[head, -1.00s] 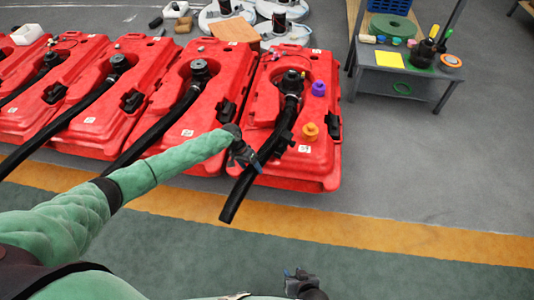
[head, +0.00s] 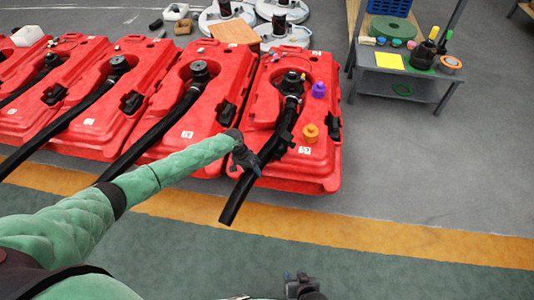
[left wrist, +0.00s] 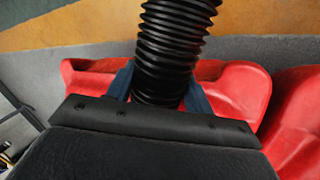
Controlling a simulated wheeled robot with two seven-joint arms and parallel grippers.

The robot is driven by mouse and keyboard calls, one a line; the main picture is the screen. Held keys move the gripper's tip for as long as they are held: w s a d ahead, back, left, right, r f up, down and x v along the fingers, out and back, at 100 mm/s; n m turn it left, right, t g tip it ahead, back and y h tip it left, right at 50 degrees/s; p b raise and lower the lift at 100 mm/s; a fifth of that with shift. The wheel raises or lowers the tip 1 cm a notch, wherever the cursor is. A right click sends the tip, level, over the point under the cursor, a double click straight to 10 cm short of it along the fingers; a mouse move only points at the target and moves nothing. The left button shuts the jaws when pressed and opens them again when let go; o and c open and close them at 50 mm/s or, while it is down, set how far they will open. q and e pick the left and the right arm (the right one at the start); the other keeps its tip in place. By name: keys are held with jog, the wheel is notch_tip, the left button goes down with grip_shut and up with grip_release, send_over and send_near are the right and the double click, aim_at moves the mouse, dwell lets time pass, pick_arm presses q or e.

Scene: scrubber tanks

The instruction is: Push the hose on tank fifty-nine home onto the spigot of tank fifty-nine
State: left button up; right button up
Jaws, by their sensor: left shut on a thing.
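The rightmost red tank (head: 262,121), whose small white label seems to read 59, has a black spigot fitting (head: 291,84) near its far end. A black hose (head: 268,149) runs from the fitting, through a black clip on the tank, over the near edge. Whether the hose is fully seated is too small to tell. My left gripper (head: 248,163) is shut on the hose near its free end. In the left wrist view the ribbed hose (left wrist: 172,45) stands between its blue fingers. My right gripper (head: 300,285) is low in the head view, away from the tank; its jaws are unclear.
A purple knob (head: 318,90) and an orange knob (head: 310,132) stand on this tank. Similar red tanks with hoses stand in a row to the left. A grey bench (head: 410,66) with tapes and tools stands at the right. The floor between is clear.

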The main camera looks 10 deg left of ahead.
pick_arm(q)
jog(key=shift+d+r+p, duration=0.1)
jog(key=shift+r+p, duration=0.1)
jog(key=shift+p, duration=0.25)
jog(key=shift+d+y+p, duration=0.1)
jog(key=shift+y+p, duration=0.4)
jog(key=shift+p, duration=0.2)
jog(key=shift+d+t+y+p, duration=0.1)
jog(key=shift+t+y+p, duration=0.2)
jog(key=shift+y+p, duration=0.55)
jog(key=shift+s+d+p, duration=0.1)
jog(key=shift+p, duration=0.55)
jog(key=shift+y+p, duration=0.35)
jog(key=shift+p, duration=0.35)
jog(key=shift+d+t+y, duration=0.2)
jog(key=shift+t+y, duration=0.1)
pick_arm(e)
notch_tip(320, 180, up, 14)
jog(key=w, duration=0.2)
jog(key=shift+a+g, duration=0.2)
jog(key=shift+g, duration=0.2)
jog(key=shift+s+f, duration=0.1)
jog(key=shift+s, duration=0.05)
